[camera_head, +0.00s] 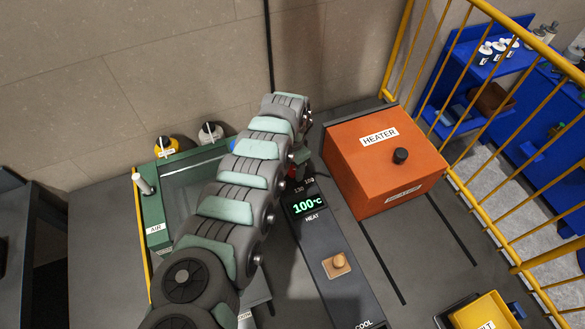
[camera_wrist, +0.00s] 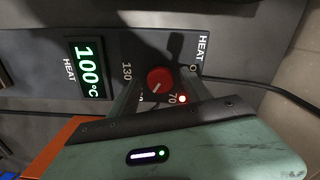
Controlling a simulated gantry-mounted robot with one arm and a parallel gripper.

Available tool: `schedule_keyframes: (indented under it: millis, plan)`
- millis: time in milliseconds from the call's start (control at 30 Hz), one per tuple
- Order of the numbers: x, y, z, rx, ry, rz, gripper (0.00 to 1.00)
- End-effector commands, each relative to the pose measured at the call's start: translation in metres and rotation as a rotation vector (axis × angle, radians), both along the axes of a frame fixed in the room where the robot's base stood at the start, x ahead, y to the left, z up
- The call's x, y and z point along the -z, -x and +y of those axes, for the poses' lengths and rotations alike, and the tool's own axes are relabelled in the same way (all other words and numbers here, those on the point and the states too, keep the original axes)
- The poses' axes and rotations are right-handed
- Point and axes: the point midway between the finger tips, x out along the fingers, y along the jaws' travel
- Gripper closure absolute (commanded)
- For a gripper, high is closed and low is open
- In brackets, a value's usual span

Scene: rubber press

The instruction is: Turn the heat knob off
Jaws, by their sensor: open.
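The red heat knob (camera_wrist: 159,80) sits on the dark grey panel below the HEAT label in the wrist view, with marks 130, 70 and what looks like O around it. A small red light (camera_wrist: 183,98) glows beside the 70. The display (camera_wrist: 88,67) reads 100°C; it also shows in the head view (camera_head: 306,207). My gripper (camera_wrist: 160,88) is open, its fingers close around the knob's sides; contact cannot be told. In the head view my arm mostly covers gripper and knob.
The orange HEATER box (camera_head: 370,174) with a black knob stands just right of the panel. A green press frame (camera_head: 153,190) is at the left. A wooden knob (camera_head: 336,265) sits lower on the panel. A yellow railing (camera_head: 500,215) bounds the right; a wall stands behind.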

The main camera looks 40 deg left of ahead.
Motion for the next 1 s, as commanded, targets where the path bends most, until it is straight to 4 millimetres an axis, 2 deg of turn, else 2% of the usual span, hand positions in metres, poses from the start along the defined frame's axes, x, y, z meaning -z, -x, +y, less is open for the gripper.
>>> schedule_keyframes:
  millis: [333, 1000]
  plan:
    - [0.0032, 0.0001, 0.0, 0.0, -0.001, 0.001, 0.45]
    - [0.0028, 0.0, 0.0001, 0.0, -0.001, 0.0, 1.0]
